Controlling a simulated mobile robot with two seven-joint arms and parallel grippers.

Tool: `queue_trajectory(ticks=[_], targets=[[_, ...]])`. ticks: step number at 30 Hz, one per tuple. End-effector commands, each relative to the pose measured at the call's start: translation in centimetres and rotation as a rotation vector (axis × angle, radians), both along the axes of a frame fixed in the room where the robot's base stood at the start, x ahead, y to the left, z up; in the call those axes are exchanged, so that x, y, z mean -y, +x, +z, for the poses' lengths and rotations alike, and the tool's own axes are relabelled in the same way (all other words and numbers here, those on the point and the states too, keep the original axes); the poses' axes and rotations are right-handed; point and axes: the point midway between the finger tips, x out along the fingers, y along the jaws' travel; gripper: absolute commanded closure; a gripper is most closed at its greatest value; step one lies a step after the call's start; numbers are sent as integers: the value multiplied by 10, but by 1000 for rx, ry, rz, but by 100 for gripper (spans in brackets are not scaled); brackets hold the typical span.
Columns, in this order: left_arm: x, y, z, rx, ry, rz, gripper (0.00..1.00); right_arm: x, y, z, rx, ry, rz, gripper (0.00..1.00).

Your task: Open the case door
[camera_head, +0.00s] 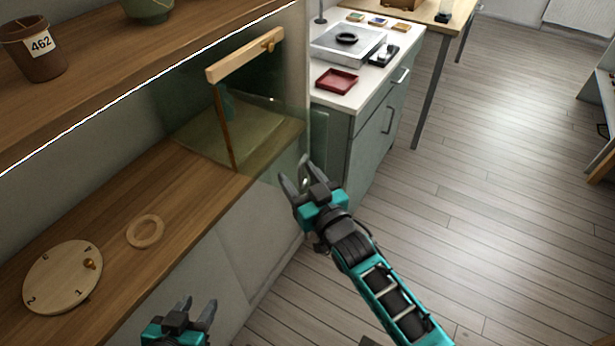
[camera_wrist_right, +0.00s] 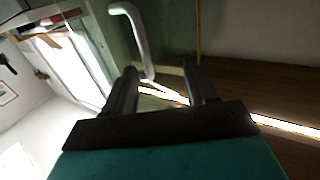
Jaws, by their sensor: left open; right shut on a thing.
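The glass case (camera_head: 232,130) stands at the far end of the wooden counter, with a pale wooden bar across its upper part. Its clear pane makes it hard to tell how far the door stands open. The case door's pale metal handle (camera_wrist_right: 137,32) is a curved bar in the right wrist view, its lower end between the fingers. My right gripper (camera_head: 301,178) is shut on this handle at the case's near right side; the fingers partly hide it in the head view. My left gripper (camera_head: 198,304) is open and empty at the bottom, in front of the counter.
A brown pot (camera_head: 35,52) labelled 462 stands on the shelf above. A white-topped cabinet (camera_head: 345,98) with a red tray (camera_head: 337,81) stands beyond the case. The floor (camera_head: 470,200) at right is clear.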

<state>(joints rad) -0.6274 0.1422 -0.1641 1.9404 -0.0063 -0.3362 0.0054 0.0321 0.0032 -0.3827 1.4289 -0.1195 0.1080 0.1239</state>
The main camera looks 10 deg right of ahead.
Motion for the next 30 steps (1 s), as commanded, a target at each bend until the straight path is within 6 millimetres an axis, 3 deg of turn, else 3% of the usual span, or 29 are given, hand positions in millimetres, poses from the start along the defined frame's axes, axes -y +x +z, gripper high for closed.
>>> queue_trajectory(ticks=[1,5,17,30], targets=[[0,0,0,0,1,-1,57,-16,-2,5,7,4,25,65],[-1,0,0,0,2,-1,57,-16,-2,5,7,6,25,59],[-1,0,1,1,2,0,57,-13,-8,5,5,11,23,65],[-2,3,7,7,3,1,57,32,-86,2,3,8,7,65]])
